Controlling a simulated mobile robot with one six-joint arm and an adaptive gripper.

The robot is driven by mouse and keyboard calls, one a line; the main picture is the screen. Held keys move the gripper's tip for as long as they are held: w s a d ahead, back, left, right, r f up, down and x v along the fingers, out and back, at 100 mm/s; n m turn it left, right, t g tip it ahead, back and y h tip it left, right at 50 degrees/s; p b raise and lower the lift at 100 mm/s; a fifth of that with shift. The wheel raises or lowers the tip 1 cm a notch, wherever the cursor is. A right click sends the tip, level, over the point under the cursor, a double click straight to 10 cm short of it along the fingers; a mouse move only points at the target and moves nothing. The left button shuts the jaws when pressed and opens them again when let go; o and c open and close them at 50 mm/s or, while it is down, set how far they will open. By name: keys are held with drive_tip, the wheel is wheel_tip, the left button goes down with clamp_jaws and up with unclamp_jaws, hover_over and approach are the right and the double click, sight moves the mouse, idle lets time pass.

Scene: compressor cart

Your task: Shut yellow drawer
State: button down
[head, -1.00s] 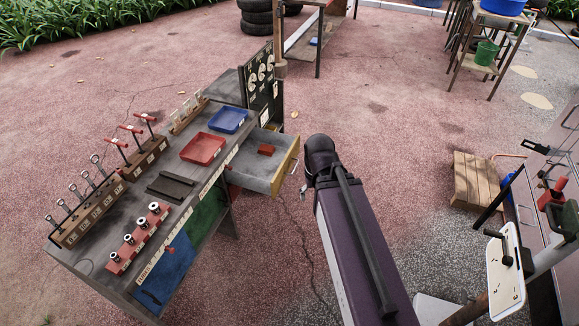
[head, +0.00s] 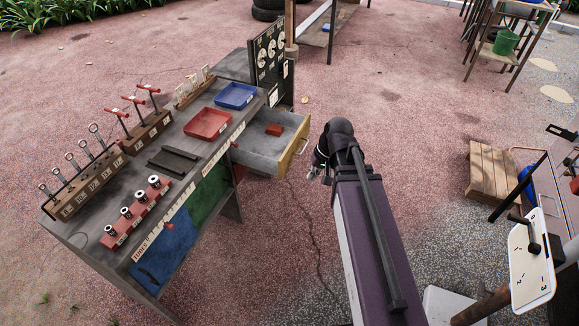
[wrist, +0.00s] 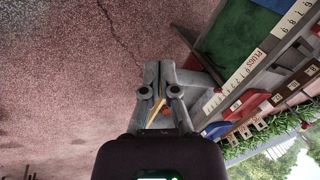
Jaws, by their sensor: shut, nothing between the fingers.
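The yellow drawer (head: 293,148) is pulled out from the right side of the grey workbench (head: 92,238). Its front panel is yellow with a handle, and its grey tray holds a red block (head: 274,130). My gripper (head: 313,174) is outside the drawer, just right of and below its front in the head view, and seems apart from it. In the wrist view my gripper (wrist: 161,72) is shut and empty. A thin yellow strip (wrist: 157,112), seemingly the drawer front, shows behind the fingers, which hide most of the drawer there.
A red tray (head: 208,124) and a blue tray (head: 236,95) sit on the bench top, near racks of tools. A gauge board (head: 271,60) stands behind the drawer. A wooden pallet (head: 493,170) and a cart with a white panel (head: 530,260) are to the right. Open ground lies between.

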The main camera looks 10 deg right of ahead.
sight(285, 156)
drive_tip(key=w+f+m+t+y+b, duration=0.25)
drive_tip(key=w+f+y+b, duration=0.35)
drive_tip(key=w+f+b, duration=0.9)
drive_tip(key=w+d+f+m+t+y+b, duration=0.2)
drive_tip(key=w+d+f+t+y+b, duration=0.3)
drive_tip(key=b, duration=1.7)
drive_tip(key=shift+w+d+f+m+t+y, duration=0.4)
drive_tip(key=shift+d+t+y, duration=0.1)
drive_tip(key=shift+d, duration=1.15)
drive_tip(key=shift+a+r, duration=0.1)
drive_tip(key=x, duration=1.4)
drive_tip(key=shift+w, duration=0.1)
